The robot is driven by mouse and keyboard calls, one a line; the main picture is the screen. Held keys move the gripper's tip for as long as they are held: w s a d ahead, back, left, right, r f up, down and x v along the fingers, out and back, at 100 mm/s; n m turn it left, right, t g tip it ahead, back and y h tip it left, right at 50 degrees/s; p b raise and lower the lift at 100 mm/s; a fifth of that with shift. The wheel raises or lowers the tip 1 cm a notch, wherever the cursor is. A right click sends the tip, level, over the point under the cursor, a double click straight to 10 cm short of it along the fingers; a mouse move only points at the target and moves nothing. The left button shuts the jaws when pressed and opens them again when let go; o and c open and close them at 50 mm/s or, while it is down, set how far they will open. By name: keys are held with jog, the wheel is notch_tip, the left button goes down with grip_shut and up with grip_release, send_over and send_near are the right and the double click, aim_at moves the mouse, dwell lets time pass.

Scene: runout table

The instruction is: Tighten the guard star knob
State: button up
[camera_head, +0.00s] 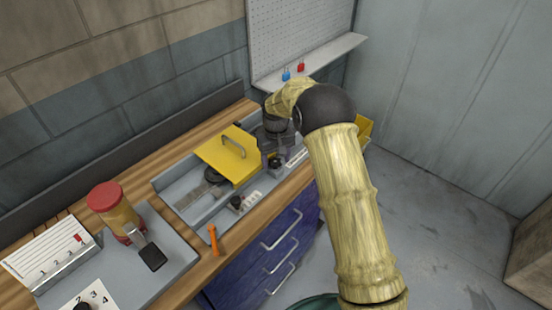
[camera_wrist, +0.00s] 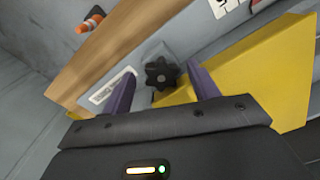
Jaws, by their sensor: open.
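The black star knob (camera_wrist: 160,73) shows in the wrist view on a grey surface beside the yellow guard (camera_wrist: 265,75). My gripper (camera_wrist: 160,71) is open, with one purple finger on each side of the knob in the picture. I cannot tell whether the fingers reach down around it, and no contact shows. In the head view the yellow guard (camera_head: 228,153) with its grey handle sits over a grey tray on the bench. My arm and wrist cover much of the area to the right of the guard there.
The wooden bench (camera_head: 110,172) has blue drawers (camera_head: 275,250) below. An orange item (camera_head: 212,238) is at the front edge.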

aim_at(276, 162)
notch_tip(276, 162, up, 17)
jog(key=p, duration=1.2)
jog(key=shift+r, duration=0.2)
jog(key=shift+f, duration=0.1)
jog(key=n+b, duration=0.4)
jog(key=n, duration=0.2)
jog(key=shift+d, duration=0.15)
notch_tip(276, 162, down, 17)
jog(key=p, duration=0.6)
jog(key=shift+f, duration=0.15)
